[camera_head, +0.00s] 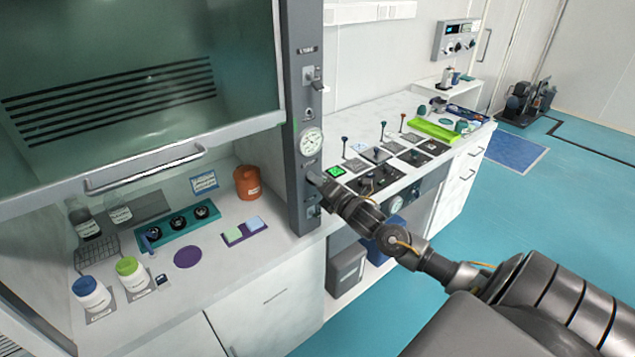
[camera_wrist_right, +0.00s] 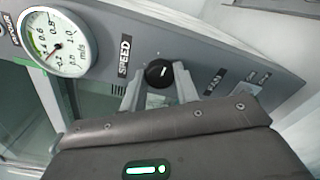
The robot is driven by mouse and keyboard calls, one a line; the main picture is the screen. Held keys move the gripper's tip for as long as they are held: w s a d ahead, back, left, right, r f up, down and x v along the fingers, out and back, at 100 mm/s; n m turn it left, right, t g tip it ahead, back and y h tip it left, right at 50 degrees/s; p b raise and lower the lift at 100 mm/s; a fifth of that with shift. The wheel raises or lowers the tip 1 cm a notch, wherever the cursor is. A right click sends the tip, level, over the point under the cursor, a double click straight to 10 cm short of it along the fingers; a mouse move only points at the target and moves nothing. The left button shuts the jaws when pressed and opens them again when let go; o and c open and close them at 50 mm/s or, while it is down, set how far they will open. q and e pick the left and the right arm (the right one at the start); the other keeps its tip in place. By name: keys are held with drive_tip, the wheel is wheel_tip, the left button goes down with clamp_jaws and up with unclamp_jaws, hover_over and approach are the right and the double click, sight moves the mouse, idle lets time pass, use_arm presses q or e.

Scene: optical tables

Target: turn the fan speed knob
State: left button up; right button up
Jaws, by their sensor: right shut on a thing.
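The fan speed knob (camera_wrist_right: 159,73) is a round black knob with a white pointer line. It sits on the grey fume hood post (camera_head: 293,110), between the printed words SPEED and FAN in the wrist view. My right gripper (camera_head: 315,181) reaches the post below the dial gauge; its two fingers also show in the wrist view (camera_wrist_right: 160,84), one on each side of the knob, shut on it. In the head view the gripper hides the knob. My left gripper is in neither view.
A dial gauge (camera_head: 311,142) is above the knob. The hood's glass sash (camera_head: 110,70) is raised over bottles and an orange jar (camera_head: 247,182). Right of the post, a bench (camera_head: 350,122) carries several levers and a green tray (camera_head: 434,130). Blue floor lies open at right.

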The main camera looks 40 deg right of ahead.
drive_tip(key=shift+r+m, duration=0.1)
drive_tip(key=shift+m, duration=0.5)
drive_tip(key=o, duration=1)
drive_tip(key=shift+c, duration=0.2)
drive_tip(key=s+b, duration=0.3)
drive_tip(key=s, duration=0.7)
drive_tip(key=shift+s+b, duration=0.3)
drive_tip(key=shift+s, duration=0.1)
